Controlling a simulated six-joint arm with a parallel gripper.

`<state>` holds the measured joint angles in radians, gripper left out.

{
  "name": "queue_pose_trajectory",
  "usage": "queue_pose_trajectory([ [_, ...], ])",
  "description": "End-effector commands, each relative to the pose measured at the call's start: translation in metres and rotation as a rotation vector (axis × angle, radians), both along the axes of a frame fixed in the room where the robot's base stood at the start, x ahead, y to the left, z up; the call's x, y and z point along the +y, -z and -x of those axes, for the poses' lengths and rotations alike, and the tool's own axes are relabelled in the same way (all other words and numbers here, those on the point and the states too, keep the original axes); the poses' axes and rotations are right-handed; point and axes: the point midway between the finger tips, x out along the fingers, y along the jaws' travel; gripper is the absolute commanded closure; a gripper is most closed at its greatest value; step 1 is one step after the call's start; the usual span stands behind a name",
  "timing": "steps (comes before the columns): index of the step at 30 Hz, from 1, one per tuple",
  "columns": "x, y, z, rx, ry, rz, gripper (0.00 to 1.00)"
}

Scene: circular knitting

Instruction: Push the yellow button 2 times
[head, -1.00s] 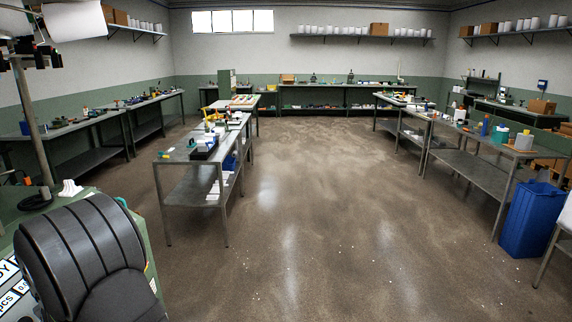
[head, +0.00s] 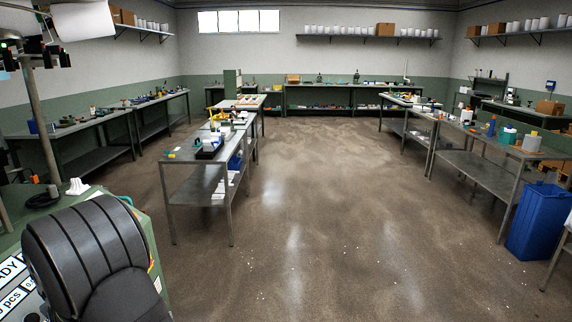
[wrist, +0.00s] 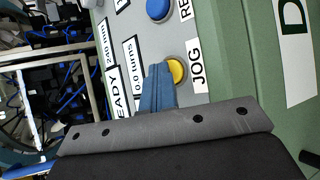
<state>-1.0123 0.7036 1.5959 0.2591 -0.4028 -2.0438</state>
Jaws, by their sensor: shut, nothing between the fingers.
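The yellow button (wrist: 177,71) shows in the wrist view as a round cap in a metal ring on a grey control panel (wrist: 181,45), next to a JOG label. My gripper (wrist: 159,69) is shut and empty. Its blue fingertips lie just beside the yellow button in the picture and cover part of its left edge. I cannot tell whether they touch it. In the head view the button and the fingers are not visible; a black rounded part of my arm shows at lower left.
A blue button (wrist: 158,9) sits above the yellow one on the same panel. A green machine surface (wrist: 245,60) lies right of the panel. Blue cables and frames (wrist: 50,85) show at left. Workbenches (head: 195,180) stand beyond open floor, with a blue bin (head: 537,220) at right.

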Motion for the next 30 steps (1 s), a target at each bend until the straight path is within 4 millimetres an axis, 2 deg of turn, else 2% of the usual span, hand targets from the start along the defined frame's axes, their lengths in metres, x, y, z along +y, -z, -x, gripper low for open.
queue_pose_trajectory([
  [14,-0.005,-0.007,0.0,0.001,0.0,0.001,1.0],
  [30,-0.035,-0.049,0.0,0.0,0.001,-0.001,1.0],
])
